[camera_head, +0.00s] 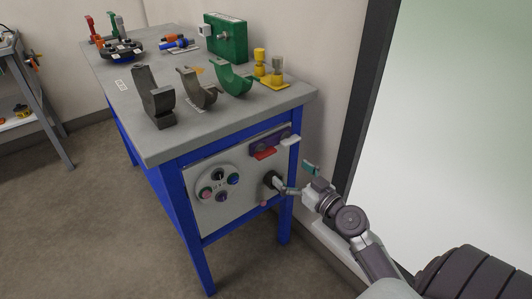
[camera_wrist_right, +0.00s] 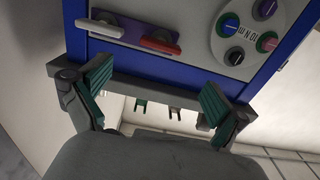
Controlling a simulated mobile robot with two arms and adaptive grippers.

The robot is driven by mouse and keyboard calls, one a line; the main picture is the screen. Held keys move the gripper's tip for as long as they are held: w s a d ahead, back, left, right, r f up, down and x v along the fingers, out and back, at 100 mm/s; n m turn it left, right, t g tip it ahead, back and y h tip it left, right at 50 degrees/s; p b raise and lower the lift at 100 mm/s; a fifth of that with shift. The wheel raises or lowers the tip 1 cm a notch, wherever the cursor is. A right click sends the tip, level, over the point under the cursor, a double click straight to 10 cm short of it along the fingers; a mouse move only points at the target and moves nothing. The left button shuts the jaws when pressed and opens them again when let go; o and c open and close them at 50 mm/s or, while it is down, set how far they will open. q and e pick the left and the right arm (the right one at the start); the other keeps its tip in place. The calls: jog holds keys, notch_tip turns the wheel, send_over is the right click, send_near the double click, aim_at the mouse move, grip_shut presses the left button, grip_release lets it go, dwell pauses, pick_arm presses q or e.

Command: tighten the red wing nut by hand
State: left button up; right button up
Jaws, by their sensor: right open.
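A small red bar-shaped piece (camera_head: 265,154), which looks like the red wing nut, sits on a purple plate (camera_head: 270,141) on the cart's front panel. It also shows in the right wrist view (camera_wrist_right: 160,46), with a white piece (camera_wrist_right: 101,29) beside it on the same plate. My right gripper (camera_head: 296,178) is in front of the panel's right side, lower than the red piece and apart from it. In the wrist view its two green-padded fingers (camera_wrist_right: 156,92) are spread wide with nothing between them. My left gripper is not in view.
The cart's grey top (camera_head: 215,128) holds grey and green curved clamps, yellow pieces and a green box (camera_head: 226,38). A round button plate (camera_head: 218,185) is left of the red piece on the panel. A dark door frame (camera_head: 366,90) stands to the right.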

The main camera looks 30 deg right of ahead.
aim_at(269, 154)
jog(key=w, duration=0.3)
jog(key=w+p, duration=0.1)
jog(key=w, duration=0.6)
jog(key=shift+a, duration=0.4)
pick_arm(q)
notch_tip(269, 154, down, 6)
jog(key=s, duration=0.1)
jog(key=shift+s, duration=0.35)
pick_arm(e)
jog(key=shift+w, duration=0.6)
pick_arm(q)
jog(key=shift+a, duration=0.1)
pick_arm(e)
jog(key=c, duration=1.2)
